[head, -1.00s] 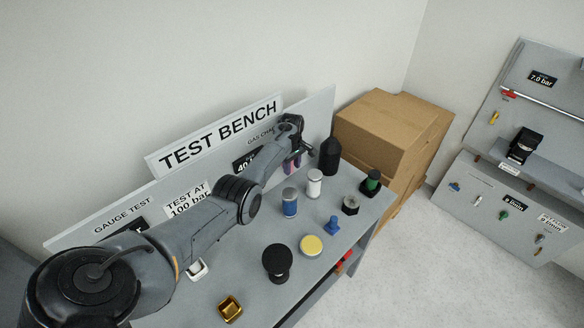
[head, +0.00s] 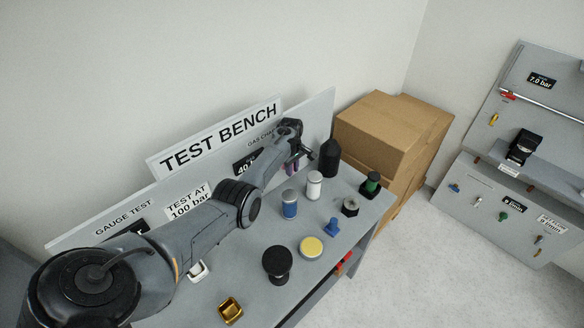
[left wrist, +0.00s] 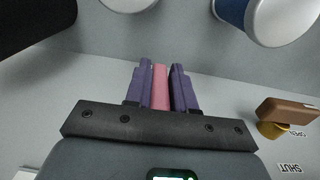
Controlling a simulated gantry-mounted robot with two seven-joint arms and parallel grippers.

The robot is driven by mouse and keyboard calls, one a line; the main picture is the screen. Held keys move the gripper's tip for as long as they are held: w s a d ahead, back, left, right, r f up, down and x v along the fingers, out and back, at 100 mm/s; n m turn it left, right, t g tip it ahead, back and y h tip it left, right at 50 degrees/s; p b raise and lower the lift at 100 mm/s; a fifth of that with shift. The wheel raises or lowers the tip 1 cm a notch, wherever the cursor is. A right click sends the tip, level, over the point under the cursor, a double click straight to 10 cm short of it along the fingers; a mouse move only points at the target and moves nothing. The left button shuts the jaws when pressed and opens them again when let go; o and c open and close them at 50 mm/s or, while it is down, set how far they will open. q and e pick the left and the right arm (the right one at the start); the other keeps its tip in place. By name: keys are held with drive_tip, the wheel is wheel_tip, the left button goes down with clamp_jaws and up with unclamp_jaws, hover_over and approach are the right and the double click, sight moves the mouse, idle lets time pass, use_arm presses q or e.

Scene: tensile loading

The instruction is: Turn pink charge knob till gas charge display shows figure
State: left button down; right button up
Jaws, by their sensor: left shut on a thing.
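The pink charge knob (left wrist: 160,88) shows in the left wrist view as a narrow pink bar. My left gripper (left wrist: 160,82) is shut on it, with a purple finger on either side. In the head view my left gripper (head: 293,166) is at the bench panel's right part, under the partly covered GAS CHARGE lettering. The gas charge display (head: 245,163) is black with white figures starting with 40; my arm hides the rest. My right gripper is not in view.
Blue (head: 289,204) and white (head: 314,185) cylinders and a black bottle (head: 330,157) stand on the bench near my left arm. A brown lever (left wrist: 287,111) beside OPEN and SHUT labels is right of my gripper. Cardboard boxes (head: 385,135) stand beyond the bench.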

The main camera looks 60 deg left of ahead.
use_arm(q)
drive_tip(key=t+p, duration=0.1)
drive_tip(key=p, duration=0.1)
drive_tip(key=t+p, duration=0.1)
drive_tip(key=p, duration=0.2)
drive_tip(key=t+y+p, duration=0.1)
drive_tip(key=t+p, duration=0.1)
drive_tip(key=shift+d+r+p, duration=0.1)
drive_tip(key=shift+r+p, duration=0.15)
drive_tip(key=shift+p, duration=0.1)
drive_tip(key=shift+f+t+p, duration=0.15)
drive_tip(key=shift+t+p, duration=0.25)
drive_tip(key=shift+t, duration=0.4)
drive_tip(key=shift+f+t+y, duration=0.15)
drive_tip(key=shift+t+y, duration=0.15)
drive_tip(key=shift+t, duration=0.6)
drive_tip(key=shift+f+t+b, duration=0.1)
drive_tip(key=shift+t+b, duration=0.25)
drive_tip(key=shift+t, duration=0.45)
drive_tip(key=shift+t+y+b, duration=0.4)
drive_tip(key=shift+t+b, duration=0.15)
drive_tip(key=shift+t, duration=0.55)
drive_tip(key=c, duration=1)
unclamp_jaws()
drive_tip(key=shift+c, duration=0.2)
